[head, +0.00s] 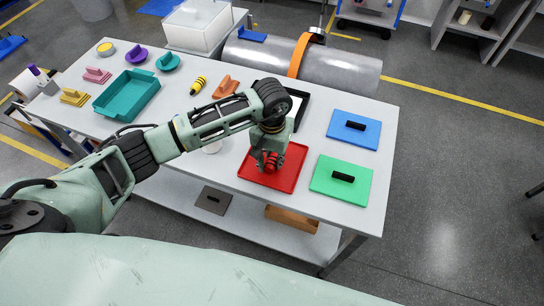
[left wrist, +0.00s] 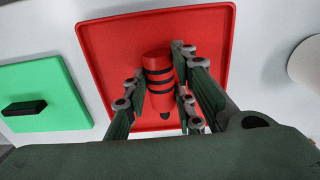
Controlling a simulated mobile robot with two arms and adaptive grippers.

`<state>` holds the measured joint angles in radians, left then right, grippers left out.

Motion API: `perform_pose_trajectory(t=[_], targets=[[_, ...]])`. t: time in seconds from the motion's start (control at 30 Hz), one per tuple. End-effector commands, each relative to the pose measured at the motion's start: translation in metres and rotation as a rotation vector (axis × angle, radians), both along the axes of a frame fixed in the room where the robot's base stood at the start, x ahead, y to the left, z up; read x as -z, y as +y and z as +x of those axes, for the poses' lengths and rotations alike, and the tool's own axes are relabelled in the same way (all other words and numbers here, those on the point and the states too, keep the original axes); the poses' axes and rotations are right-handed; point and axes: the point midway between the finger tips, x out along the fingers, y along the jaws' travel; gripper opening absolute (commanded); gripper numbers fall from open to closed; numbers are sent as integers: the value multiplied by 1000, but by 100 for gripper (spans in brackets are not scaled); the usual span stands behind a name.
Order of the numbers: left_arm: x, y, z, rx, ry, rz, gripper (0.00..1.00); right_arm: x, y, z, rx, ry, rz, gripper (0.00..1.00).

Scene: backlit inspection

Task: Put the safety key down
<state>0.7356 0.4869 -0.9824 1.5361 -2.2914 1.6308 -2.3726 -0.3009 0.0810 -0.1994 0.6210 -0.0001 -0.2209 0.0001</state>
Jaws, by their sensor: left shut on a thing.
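The safety key, a red cylinder with black bands (left wrist: 159,83), is between the fingers of my left gripper (left wrist: 160,90), which is shut on it. In the head view the left gripper (head: 270,160) points down over a shallow red tray (head: 287,178) on the table, and the red key (head: 272,163) shows at its fingertips. The tray also fills the middle of the left wrist view (left wrist: 108,42). I cannot tell whether the key touches the tray floor. My right gripper is not in view.
A green lid (head: 325,184) and a blue lid (head: 368,136) with black handles lie right of the tray. A yellow banded key (head: 198,85), an orange block (head: 227,88) and a teal tray (head: 128,94) stand further left on the table (head: 235,205).

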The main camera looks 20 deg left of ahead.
Motion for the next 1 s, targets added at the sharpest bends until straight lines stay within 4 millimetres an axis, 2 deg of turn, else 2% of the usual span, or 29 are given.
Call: perform_pose_trajectory(t=[0.17,0.2,0.4,0.8,0.83,1.0], targets=[[4,0,0,0,0,1,0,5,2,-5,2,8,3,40],[3,0,0,0,1,1,26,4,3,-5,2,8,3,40],[2,0,0,0,1,1,43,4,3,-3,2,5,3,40],[-3,0,0,-1,1,0,43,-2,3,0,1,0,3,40],[-4,0,1,0,-2,0,43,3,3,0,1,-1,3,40],[-34,0,2,1,-6,0,43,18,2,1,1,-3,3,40]])
